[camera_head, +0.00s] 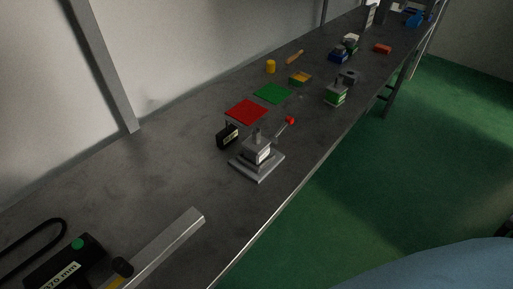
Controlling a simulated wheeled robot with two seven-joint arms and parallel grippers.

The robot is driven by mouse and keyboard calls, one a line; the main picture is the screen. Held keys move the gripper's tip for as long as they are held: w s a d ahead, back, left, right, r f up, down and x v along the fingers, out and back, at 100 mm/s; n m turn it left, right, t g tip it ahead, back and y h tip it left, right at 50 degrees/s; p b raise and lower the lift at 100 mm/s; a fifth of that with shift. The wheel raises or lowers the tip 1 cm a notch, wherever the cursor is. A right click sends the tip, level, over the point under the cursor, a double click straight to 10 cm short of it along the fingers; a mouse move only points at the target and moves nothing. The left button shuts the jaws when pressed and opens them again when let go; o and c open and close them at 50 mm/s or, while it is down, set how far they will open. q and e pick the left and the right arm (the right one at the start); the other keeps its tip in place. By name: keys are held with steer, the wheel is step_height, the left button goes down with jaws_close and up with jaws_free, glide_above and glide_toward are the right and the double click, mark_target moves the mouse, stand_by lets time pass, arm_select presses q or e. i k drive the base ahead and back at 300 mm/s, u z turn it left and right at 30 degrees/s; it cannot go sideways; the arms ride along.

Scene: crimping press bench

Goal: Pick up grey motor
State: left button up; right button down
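I cannot single out the grey motor with certainty. A small dark grey block (348,77) lies on the bench at the right, behind a green-and-grey piece (335,95), and may be it. Its details are too small to tell. A grey press-like device (257,154) with a white label and a red-knobbed lever stands on a square base mid-bench. Neither of my grippers is in view.
A black device (65,268) and silver bar (165,245) occupy the near left. The bench's left middle is clear.

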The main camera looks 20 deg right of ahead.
mark_target(258, 154)
steer(key=k, duration=0.5)
steer(key=z, duration=2.05)
steer(key=i, duration=2.7)
steer(key=u, duration=3.05)
